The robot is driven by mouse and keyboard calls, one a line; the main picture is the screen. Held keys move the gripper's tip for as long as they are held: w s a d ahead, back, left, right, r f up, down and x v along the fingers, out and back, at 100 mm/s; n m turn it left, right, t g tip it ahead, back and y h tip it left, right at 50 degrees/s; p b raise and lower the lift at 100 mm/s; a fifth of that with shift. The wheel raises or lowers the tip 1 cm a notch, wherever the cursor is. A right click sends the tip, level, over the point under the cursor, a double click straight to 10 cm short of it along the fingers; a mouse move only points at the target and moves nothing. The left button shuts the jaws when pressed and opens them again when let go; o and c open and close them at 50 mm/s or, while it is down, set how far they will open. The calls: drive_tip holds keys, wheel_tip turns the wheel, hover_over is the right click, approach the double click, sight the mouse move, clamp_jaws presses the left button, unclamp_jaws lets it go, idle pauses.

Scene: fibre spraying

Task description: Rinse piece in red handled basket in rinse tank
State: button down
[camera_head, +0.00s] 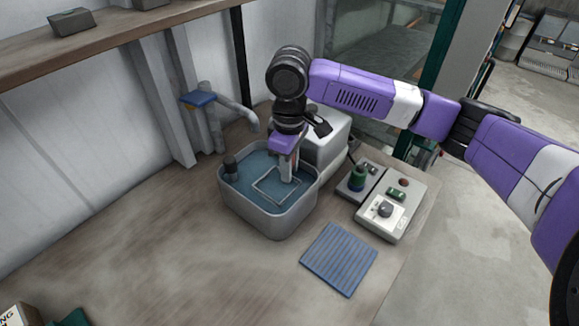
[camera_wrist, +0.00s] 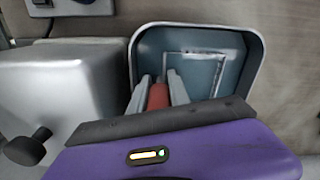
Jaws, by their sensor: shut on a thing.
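The rinse tank (camera_head: 268,221) is a grey open tub with blue water, standing on the bench; it also shows in the wrist view (camera_wrist: 262,45). My gripper (camera_head: 288,178) points down over the tank's right side. In the wrist view my gripper (camera_wrist: 160,88) is shut on the red handle (camera_wrist: 158,97) of the basket. The basket's pale rectangular frame (camera_head: 277,187) shows at or in the water; it is also in the wrist view (camera_wrist: 195,54). How deep it sits and the piece itself cannot be made out.
A tap (camera_head: 225,107) with a blue lever stands behind the tank. A white box-like unit (camera_head: 325,140) adjoins the tank's right side. A control box (camera_head: 390,208) stands to the right, and a blue striped mat (camera_head: 339,259) lies in front.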

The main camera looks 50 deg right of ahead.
drive_tip(key=shift+f+b, duration=0.55)
drive_tip(key=shift+f, duration=0.35)
drive_tip(key=shift+r+p, duration=1.15)
drive_tip(key=shift+f+b, duration=0.65)
drive_tip(key=shift+f, duration=0.55)
drive_tip(key=shift+r+p, duration=1.15)
drive_tip(key=shift+r, duration=0.05)
drive_tip(key=shift+f+b, duration=0.6)
drive_tip(key=shift+f, duration=0.55)
wheel_tip(320, 180, up, 9)
drive_tip(key=p, duration=0.8)
drive_tip(key=shift+r, duration=0.2)
drive_tip(key=shift+r+p, duration=0.65)
drive_tip(key=shift+r, duration=0.65)
